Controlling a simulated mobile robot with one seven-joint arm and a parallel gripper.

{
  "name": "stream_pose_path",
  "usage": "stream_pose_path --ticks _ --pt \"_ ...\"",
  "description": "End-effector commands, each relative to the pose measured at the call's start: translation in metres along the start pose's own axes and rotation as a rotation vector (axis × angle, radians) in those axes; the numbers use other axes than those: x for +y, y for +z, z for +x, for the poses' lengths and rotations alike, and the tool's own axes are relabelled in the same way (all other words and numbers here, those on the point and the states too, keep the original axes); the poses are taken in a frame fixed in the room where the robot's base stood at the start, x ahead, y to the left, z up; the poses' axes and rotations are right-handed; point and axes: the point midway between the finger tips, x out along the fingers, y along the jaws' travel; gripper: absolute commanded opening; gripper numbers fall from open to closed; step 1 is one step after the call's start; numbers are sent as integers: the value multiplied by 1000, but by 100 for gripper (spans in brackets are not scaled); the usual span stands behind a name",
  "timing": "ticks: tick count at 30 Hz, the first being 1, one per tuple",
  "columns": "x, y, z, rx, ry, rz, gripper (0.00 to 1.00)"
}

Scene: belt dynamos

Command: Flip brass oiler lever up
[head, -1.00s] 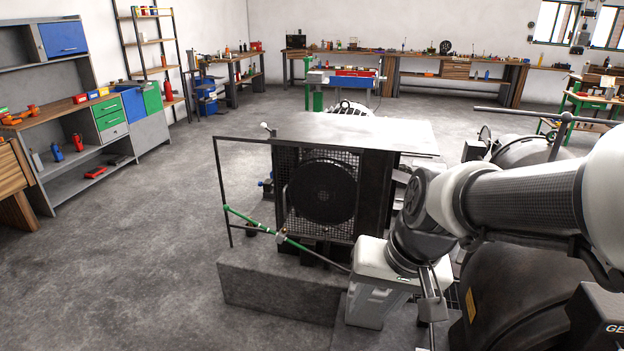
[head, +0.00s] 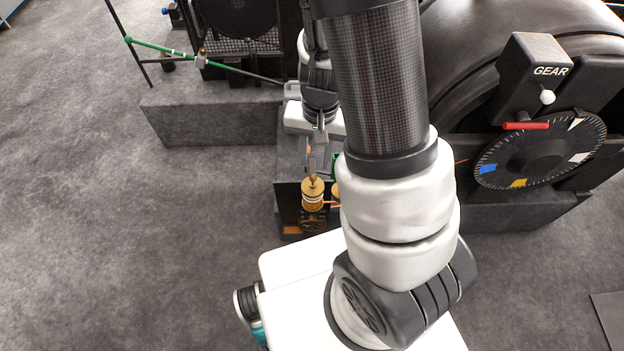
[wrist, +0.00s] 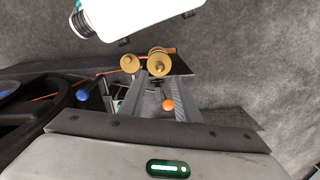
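A brass oiler (head: 313,197) with a round stepped cap stands at the end of a dark bracket. A small narrow piece stands on its cap; I cannot tell the lever's exact position. A second brass oiler (head: 336,190) is mostly hidden behind my arm. The wrist view shows both round brass caps, the nearer one (wrist: 159,66) beyond my fingertips and the other (wrist: 130,63) to its left. My gripper (wrist: 158,78) is open, its grey fingers apart with nothing gripped. In the head view my gripper (head: 315,165) reaches down just above the oiler; contact is unclear.
An orange ball (wrist: 168,104) shows between my fingers and a blue ball (wrist: 82,96) at left in the wrist view. A black machine with a GEAR box (head: 535,75) and marked dial (head: 540,155) stands right. The floor at left is clear.

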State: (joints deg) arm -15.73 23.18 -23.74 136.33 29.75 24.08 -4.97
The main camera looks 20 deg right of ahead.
Motion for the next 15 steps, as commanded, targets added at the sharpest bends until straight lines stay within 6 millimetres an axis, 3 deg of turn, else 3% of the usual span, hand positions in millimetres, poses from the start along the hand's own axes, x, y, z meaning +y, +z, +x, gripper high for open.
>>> stream_pose_path --ticks 1,6,15 --pt "1 1 18 -3 3 1 30" --pt "1 1 55 -3 2 2 30" --pt "0 0 94 -1 0 0 30"
